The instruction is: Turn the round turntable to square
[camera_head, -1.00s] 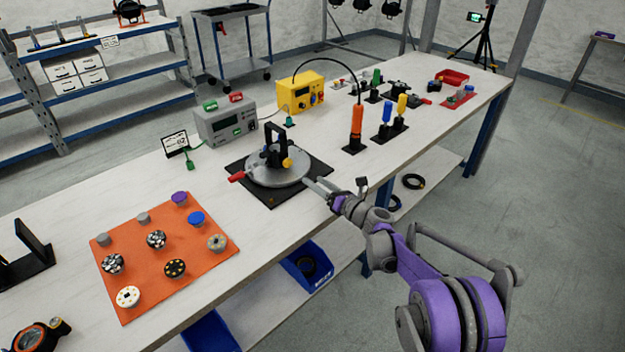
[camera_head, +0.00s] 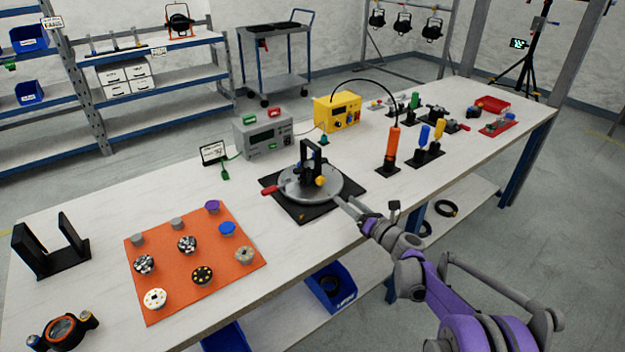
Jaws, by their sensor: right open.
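The round turntable (camera_head: 328,190) is a grey metal disc on a black square base plate (camera_head: 310,215) on the white bench. A black upright fixture (camera_head: 309,160) with a yellow knob (camera_head: 320,181) stands on the disc. A red-tipped handle (camera_head: 271,191) points to the left from its edge. My right gripper (camera_head: 345,206) is open, with its fingertips at the near right edge of the disc. I cannot tell whether it touches the disc. My left gripper is not in view.
An orange mat (camera_head: 215,265) with several round knobs lies to the left. A grey box (camera_head: 263,133) and a yellow box (camera_head: 337,112) stand behind the turntable. An orange-handled tool (camera_head: 393,148) stands to its right. Bare bench lies between mat and turntable.

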